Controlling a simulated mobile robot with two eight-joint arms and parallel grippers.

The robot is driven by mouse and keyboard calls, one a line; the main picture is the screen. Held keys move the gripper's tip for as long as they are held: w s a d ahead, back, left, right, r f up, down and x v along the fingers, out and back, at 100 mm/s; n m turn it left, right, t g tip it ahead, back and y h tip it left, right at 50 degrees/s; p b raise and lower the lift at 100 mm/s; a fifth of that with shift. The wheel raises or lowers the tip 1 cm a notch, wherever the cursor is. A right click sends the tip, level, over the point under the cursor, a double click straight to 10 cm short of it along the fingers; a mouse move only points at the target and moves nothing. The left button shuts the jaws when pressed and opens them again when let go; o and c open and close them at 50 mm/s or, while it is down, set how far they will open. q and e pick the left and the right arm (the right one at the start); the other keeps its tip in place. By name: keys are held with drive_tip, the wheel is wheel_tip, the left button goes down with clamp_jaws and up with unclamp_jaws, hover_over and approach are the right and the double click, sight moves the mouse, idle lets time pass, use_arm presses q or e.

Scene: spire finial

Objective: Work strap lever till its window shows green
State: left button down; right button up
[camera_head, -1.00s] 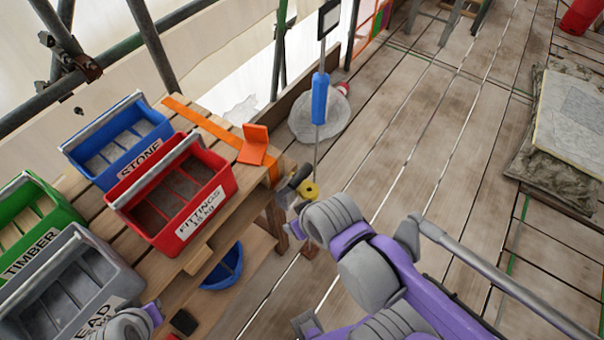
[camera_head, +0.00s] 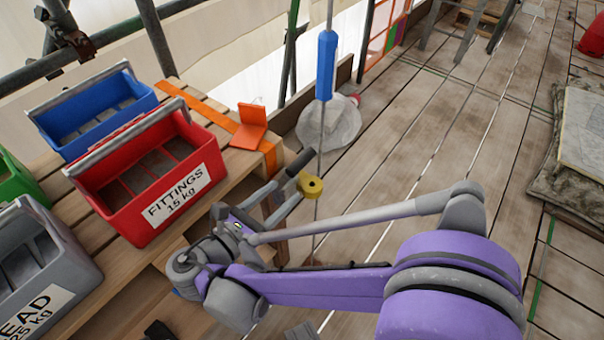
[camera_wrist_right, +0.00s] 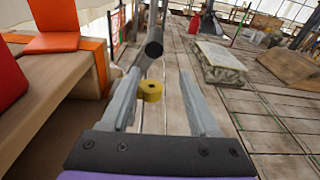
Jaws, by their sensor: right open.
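The orange strap (camera_head: 214,114) runs over the wooden pallet stack, with an upright orange plate (camera_head: 251,125) on it; both the strap (camera_wrist_right: 98,62) and the plate (camera_wrist_right: 52,42) show in the right wrist view. A lever with a dark round grip (camera_head: 299,164) juts out at the stack's corner; its grip (camera_wrist_right: 154,44) points towards the wrist camera. A yellow spool-like piece (camera_head: 311,187) is beside the grip and appears between the fingers in the wrist view (camera_wrist_right: 151,91). My right gripper (camera_head: 284,194) is open, its fingers flanking the view of the lever. I cannot make out a window or its colour. My left gripper is not in view.
Red (camera_head: 150,190), blue (camera_head: 95,118) and grey (camera_head: 45,265) bins stand on the pallet stack, left of my right arm. A thin pole with a blue sleeve (camera_head: 326,66) rises close behind the lever.

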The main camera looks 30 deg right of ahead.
sight(300, 164)
drive_tip(key=shift+n+t+h, duration=0.4)
drive_tip(key=shift+n+h, duration=0.1)
drive_tip(key=shift+h, duration=0.1)
drive_tip(key=x, duration=0.3)
drive_tip(key=r+x, duration=0.1)
drive_tip(key=x, duration=0.2)
drive_tip(key=w+x, duration=0.1)
drive_tip(key=x, duration=0.1)
drive_tip(key=shift+w+d+r+b, duration=0.15)
drive_tip(key=shift+r+b, duration=0.15)
drive_tip(key=shift+r, duration=0.05)
drive_tip(key=shift+c, duration=0.2)
clamp_jaws()
idle(0.6)
